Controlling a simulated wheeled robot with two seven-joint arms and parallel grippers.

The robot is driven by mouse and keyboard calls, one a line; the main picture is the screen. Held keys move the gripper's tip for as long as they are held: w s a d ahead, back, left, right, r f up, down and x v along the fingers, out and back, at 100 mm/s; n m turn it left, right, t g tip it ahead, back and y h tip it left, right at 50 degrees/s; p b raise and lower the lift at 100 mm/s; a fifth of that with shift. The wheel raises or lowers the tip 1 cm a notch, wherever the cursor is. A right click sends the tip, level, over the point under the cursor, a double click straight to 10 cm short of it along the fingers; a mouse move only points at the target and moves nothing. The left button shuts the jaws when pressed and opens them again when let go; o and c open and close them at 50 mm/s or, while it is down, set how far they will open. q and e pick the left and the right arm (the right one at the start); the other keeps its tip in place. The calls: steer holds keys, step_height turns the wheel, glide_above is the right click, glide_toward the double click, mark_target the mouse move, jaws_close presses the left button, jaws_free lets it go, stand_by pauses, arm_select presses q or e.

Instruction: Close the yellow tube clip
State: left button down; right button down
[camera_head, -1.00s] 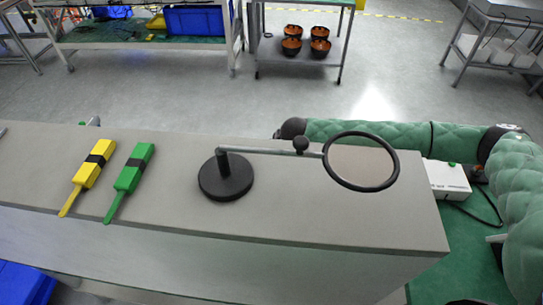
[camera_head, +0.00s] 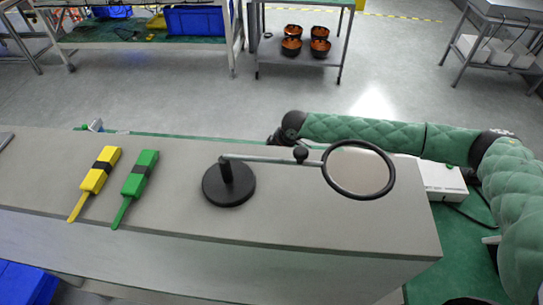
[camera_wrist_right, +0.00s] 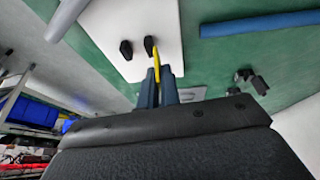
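The yellow tube clip (camera_wrist_right: 156,65) appears in the right wrist view as a thin yellow piece beside one of two black parts (camera_wrist_right: 126,50) on a white box. My right gripper (camera_wrist_right: 158,82) has its two dark blue fingers close together, with the yellow piece lined up at the narrow gap between their tips. Whether the fingers touch it cannot be told. In the head view the white box (camera_head: 446,180) stands behind the bench's right end, with a small green part on top; the yellow clip and right gripper are hidden there. My left gripper is not in view.
A magnifier's black base (camera_head: 229,184) stands on the grey bench (camera_head: 300,225), its ring lens (camera_head: 358,170) reaching right. Yellow (camera_head: 97,176) and green (camera_head: 139,178) handled tools lie to its left. A blue bar (camera_wrist_right: 260,23) lies beyond the white box on green matting.

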steer(key=shift+w+g, duration=0.4)
steer(key=shift+g, duration=0.3)
steer(key=shift+w+d+m+g, duration=0.1)
steer(key=shift+w+m+g, duration=0.05)
steer(key=shift+m+g, duration=0.15)
steer(key=shift+w+f+g+y, duration=0.1)
steer(key=shift+w+g+y, duration=0.3)
steer(key=shift+g, duration=0.4)
arm_select(q)
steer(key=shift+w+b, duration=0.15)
steer(key=shift+b, duration=0.15)
arm_select(e)
steer(key=shift+w+d+g, duration=0.15)
steer(key=shift+w+g, duration=0.05)
steer(key=shift+g, duration=0.3)
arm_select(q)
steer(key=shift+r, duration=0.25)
